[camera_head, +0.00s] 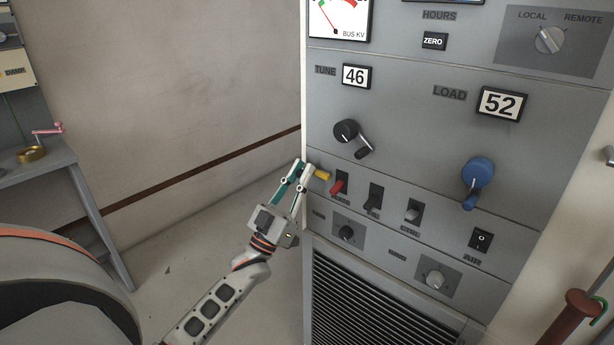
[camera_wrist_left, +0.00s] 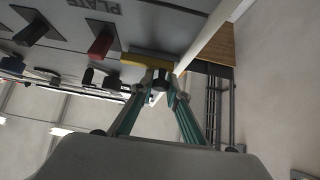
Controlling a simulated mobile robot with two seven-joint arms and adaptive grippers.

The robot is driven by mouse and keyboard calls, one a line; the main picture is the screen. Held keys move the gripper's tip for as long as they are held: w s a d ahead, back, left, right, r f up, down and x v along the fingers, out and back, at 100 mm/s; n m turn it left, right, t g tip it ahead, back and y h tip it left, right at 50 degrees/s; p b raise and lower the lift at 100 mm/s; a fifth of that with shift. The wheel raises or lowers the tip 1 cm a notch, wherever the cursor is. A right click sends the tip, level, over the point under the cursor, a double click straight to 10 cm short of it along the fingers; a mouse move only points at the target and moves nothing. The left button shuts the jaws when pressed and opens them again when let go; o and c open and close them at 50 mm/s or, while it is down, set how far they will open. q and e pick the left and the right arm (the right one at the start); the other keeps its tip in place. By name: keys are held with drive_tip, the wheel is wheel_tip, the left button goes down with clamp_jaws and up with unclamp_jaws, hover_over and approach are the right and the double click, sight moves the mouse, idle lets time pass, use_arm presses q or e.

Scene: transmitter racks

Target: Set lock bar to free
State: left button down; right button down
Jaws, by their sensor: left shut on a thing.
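The yellow lock bar (camera_head: 322,174) sits at the left edge of the grey rack panel, just left of a red-handled switch (camera_head: 338,186). In the left wrist view the lock bar (camera_wrist_left: 148,61) runs across the panel edge, near the red switch handle (camera_wrist_left: 101,43). My left gripper (camera_head: 307,167) is at the bar's left end. Its fingertips (camera_wrist_left: 161,80) are closed around a small dark part at the bar, partly hidden by the fingers. My right gripper is not in view.
A black switch (camera_head: 375,196) and a grey switch (camera_head: 413,212) stand right of the red one. Above are a black crank (camera_head: 348,134) and a blue crank (camera_head: 477,172). Left of the rack are bare wall and open floor. A grey bench (camera_head: 40,165) stands at far left.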

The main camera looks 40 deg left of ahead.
use_arm(q)
drive_tip(key=shift+a+y, duration=0.2)
drive_tip(key=shift+y, duration=0.1)
drive_tip(key=c, duration=2)
unclamp_jaws()
drive_tip(key=shift+o, duration=0.2)
drive_tip(key=shift+a, duration=0.1)
drive_tip(key=v, duration=1.2)
drive_tip(key=shift+w+f, duration=0.1)
